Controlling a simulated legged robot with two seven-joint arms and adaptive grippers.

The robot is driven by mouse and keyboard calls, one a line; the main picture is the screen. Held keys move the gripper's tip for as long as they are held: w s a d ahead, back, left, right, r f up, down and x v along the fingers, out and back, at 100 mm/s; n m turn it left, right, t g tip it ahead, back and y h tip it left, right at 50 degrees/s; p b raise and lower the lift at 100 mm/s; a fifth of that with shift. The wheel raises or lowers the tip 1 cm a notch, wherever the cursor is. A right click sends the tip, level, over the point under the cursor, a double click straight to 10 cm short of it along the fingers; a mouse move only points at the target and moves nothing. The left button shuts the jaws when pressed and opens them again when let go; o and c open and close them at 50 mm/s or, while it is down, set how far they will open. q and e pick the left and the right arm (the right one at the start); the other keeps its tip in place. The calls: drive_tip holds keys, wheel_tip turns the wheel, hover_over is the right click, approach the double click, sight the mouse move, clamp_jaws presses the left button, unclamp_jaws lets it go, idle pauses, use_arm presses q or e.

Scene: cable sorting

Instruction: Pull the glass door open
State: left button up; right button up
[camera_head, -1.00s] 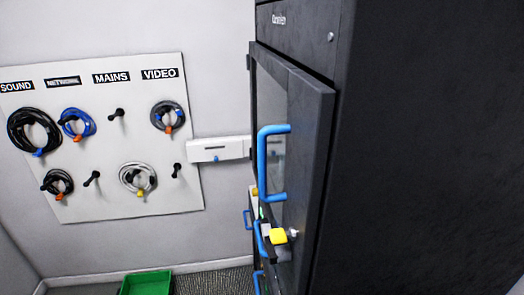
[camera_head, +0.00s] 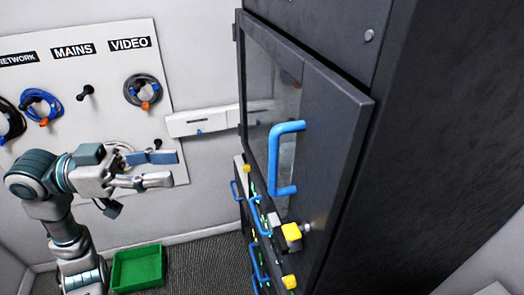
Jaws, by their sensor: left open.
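The glass door (camera_head: 335,130) is on the front of a tall dark cabinet. It has a dark frame, a glass pane (camera_head: 270,85) and a blue C-shaped handle (camera_head: 275,160). My right gripper is not in view.
A white board (camera_head: 105,28) with hung cables is on the back wall. A green bin (camera_head: 138,268) stands on the floor. Yellow-tipped plugs (camera_head: 291,232) and blue handles (camera_head: 257,262) stick out from the cabinet's lower front. The dark cabinet side (camera_head: 430,140) fills the right.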

use_arm(q)
drive_tip(key=p, duration=0.3)
hover_over(275, 188)
drive_tip(key=a, duration=0.2)
drive_tip(key=shift+w+d, duration=0.4)
drive_tip(key=shift+d, duration=0.1)
drive_tip(key=shift+d, duration=0.4)
drive_tip(key=shift+c, duration=0.9)
drive_tip(key=shift+d, duration=0.25)
clamp_jaws()
drive_tip(key=shift+a, duration=0.1)
